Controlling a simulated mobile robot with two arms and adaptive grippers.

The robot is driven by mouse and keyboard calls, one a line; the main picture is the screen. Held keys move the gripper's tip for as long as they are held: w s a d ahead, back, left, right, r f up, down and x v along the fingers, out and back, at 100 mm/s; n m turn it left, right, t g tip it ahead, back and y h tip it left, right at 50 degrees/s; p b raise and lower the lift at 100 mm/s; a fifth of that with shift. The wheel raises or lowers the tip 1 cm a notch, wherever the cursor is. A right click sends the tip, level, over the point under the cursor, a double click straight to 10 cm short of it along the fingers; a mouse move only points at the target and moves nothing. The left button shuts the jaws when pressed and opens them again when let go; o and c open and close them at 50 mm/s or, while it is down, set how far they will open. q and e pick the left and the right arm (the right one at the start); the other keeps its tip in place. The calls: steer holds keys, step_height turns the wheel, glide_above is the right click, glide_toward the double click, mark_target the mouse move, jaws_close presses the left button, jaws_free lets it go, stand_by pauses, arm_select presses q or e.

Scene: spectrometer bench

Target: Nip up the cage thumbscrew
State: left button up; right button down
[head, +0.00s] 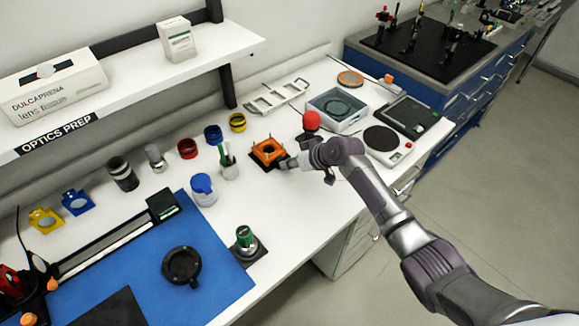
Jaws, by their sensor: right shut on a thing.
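The orange cage (268,152) stands on a dark base on the white bench, right of the middle of the work area. My right gripper (288,163) reaches in from the right, with its fingertips at the cage's right side. It is shut on the cage thumbscrew, which is too small and too covered by the fingers to make out. My left gripper is not in view.
A red ball-topped item (311,121) stands just behind my right wrist. A brush pot (227,163) and a blue-lidded jar (203,189) stand left of the cage. A clear-lidded box (337,108) is behind it. White bench in front of the cage is bare.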

steer(key=shift+y, duration=0.3)
stand_by(0.4)
steer(key=c, duration=1.1)
jaws_free()
steer(key=shift+d, duration=0.15)
steer(key=v, duration=1.1)
steer(key=shift+d+r, duration=0.25)
steer(key=shift+r, duration=0.15)
